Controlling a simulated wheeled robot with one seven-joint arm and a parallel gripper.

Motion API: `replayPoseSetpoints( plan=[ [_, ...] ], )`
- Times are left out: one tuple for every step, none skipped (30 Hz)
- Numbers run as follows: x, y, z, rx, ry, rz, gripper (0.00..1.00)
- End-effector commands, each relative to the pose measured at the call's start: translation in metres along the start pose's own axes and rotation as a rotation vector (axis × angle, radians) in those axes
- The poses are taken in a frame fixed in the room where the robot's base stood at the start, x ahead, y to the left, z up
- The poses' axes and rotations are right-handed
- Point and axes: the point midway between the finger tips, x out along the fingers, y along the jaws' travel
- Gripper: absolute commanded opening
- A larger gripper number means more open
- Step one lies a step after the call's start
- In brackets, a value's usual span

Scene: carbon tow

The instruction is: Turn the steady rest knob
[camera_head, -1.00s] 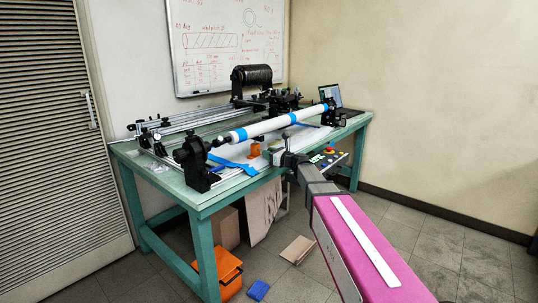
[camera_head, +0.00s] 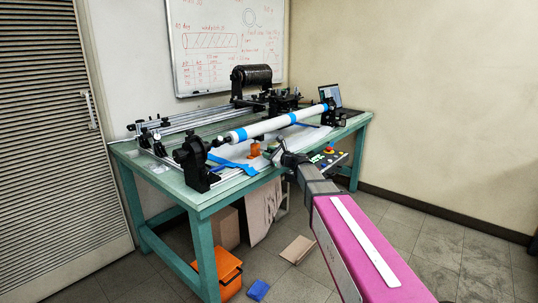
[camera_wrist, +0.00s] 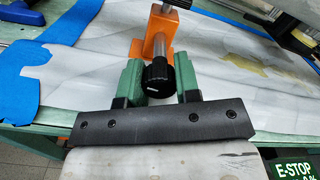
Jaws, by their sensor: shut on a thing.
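The steady rest is an orange bracket (camera_wrist: 134,48) with a metal rod and a black ribbed knob (camera_wrist: 157,78) facing me in the wrist view. My gripper (camera_wrist: 158,80) has its two green fingers on either side of the knob and is shut on it. In the head view, the orange bracket (camera_head: 254,150) stands on the table below the white tube. My gripper (camera_head: 274,150) is at the table's front edge, tilted, just right of the bracket. The knob is hidden or too small to tell there.
A white tube with blue bands (camera_head: 270,126) spans the winding rig above the steady rest. Blue tape (camera_wrist: 60,22) lies left of my gripper. A control panel with an E-STOP label (camera_wrist: 294,168) is close at the lower right. A laptop (camera_head: 332,98) stands at the back right.

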Motion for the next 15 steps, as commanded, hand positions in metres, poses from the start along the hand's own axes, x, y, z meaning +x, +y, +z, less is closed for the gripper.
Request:
replayPoseSetpoints(
  plan=[
    [0.0,-0.0002,0.0004,0.001,-0.001,0.0,0.07],
    [0.0001,-0.0002,0.0004,0.001,-0.001,0.0,0.07],
    [0.0001,-0.0002,0.0004,0.001,-0.001,0.0,0.07],
    [0.0001,-0.0002,0.0004,0.001,-0.001,0.0,0.07],
    [0.0001,-0.0002,0.0004,0.001,-0.001,0.0,0.07],
    [0.0001,-0.0001,0.0004,0.001,-0.001,0.0,0.37],
    [0.0,-0.0001,0.0004,0.001,-0.001,0.0,0.47],
    [0.0,-0.0001,0.0003,0.002,-0.001,0.0,0.56],
    [0.0,0.0,0.0003,0.001,-0.001,0.0,0.56],
    [0.0,0.0001,0.0003,0.001,-0.001,0.0,0.56],
    [0.0,0.0001,0.0002,0.001,-0.001,0.0,0.56],
    [0.0,0.0002,0.0002,0.001,0.0,0.0,0.56],
    [0.0,0.0002,0.0001,0.001,0.0,0.001,0.56],
    [0.0,0.0003,0.0001,0.002,0.0,0.001,0.56],
    [0.0,0.0003,0.0,0.003,0.0,0.001,0.56]
  ],
)
